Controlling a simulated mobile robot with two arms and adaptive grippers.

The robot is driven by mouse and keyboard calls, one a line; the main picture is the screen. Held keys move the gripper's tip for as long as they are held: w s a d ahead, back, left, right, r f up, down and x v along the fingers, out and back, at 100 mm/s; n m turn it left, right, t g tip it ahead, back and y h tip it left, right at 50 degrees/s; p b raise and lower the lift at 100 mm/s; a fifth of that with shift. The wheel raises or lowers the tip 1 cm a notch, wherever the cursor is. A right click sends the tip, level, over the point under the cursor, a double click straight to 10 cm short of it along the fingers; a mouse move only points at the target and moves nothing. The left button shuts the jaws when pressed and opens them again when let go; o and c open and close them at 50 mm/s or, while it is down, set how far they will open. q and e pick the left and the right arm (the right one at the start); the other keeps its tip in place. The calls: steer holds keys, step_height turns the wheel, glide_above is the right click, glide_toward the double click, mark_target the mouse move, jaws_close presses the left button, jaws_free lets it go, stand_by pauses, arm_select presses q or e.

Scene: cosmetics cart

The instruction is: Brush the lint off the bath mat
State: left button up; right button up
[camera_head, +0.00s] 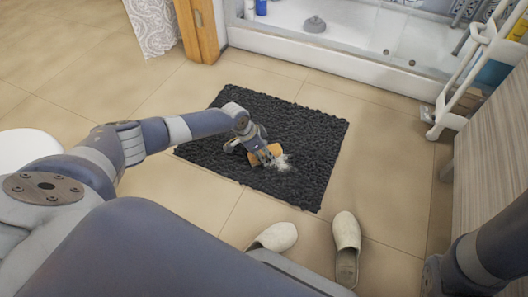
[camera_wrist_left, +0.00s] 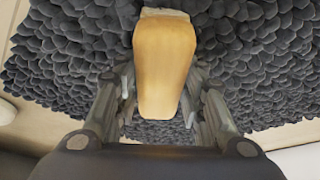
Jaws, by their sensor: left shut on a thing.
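The dark grey, shaggy bath mat (camera_head: 310,135) lies on the tiled floor in the middle of the head view; its pile also fills the top of the left wrist view (camera_wrist_left: 250,60). My left gripper (camera_head: 265,152) is over the mat and shut on a brush (camera_head: 264,157) with an orange-tan wooden body. The brush shows between the fingers in the left wrist view (camera_wrist_left: 164,65). Whitish lint (camera_head: 282,163) lies on the mat right beside the brush. I cannot tell whether the bristles touch the pile. My right gripper is out of view.
A pair of pale slippers (camera_head: 346,240) stands on the floor in front of the mat. The white bathtub (camera_head: 340,50) runs along the back. A white rack (camera_head: 450,105) and a wooden-fronted cabinet (camera_head: 490,150) stand at the right. Bare tile surrounds the mat.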

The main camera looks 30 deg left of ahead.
arm_select(q)
steer(key=d+p, duration=0.1)
steer(key=d, duration=0.2)
steer(key=shift+d+r, duration=0.1)
steer(key=shift+r, duration=0.1)
steer(key=shift+w+d+f+p, duration=0.15)
steer(key=shift+d+p, duration=0.65)
steer(key=shift+d, duration=1.15)
steer(key=shift+d+f+p, duration=0.2)
steer(key=shift+d+p, duration=0.2)
steer(key=shift+d, duration=1.95)
steer(key=shift+r, duration=0.15)
